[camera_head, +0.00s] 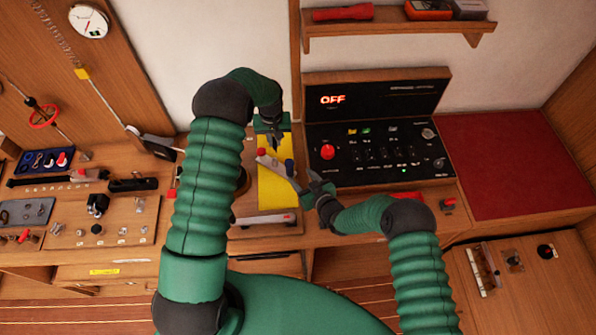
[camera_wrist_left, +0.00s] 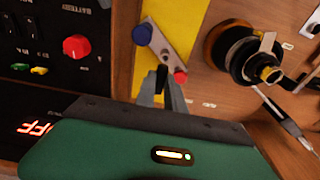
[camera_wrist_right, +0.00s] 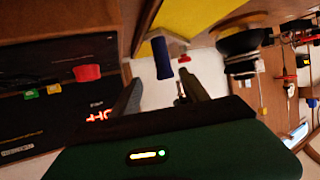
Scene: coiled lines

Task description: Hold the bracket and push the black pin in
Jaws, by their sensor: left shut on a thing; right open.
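The bracket is a light grey metal bar (camera_head: 275,163) with a red piece (camera_head: 261,152) and a blue cylinder (camera_head: 289,166) on it. My left gripper (camera_head: 271,145) is shut on the bracket above the yellow mat (camera_head: 277,192). In the left wrist view, its tips (camera_wrist_left: 165,72) meet the bar (camera_wrist_left: 165,48) between the blue piece (camera_wrist_left: 142,34) and the red piece (camera_wrist_left: 180,76). My right gripper (camera_head: 307,190) is open beside the bracket's lower right end. In the right wrist view, the blue cylinder (camera_wrist_right: 162,58) shows just beyond its fingers. I cannot make out a black pin.
A black control panel (camera_head: 375,150) with a red knob (camera_head: 327,152) and an OFF display stands just right of my right gripper. A dark round spool (camera_wrist_left: 232,48) sits beside the mat. A wooden shelf (camera_head: 400,28) is above. The red surface (camera_head: 515,165) at right is clear.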

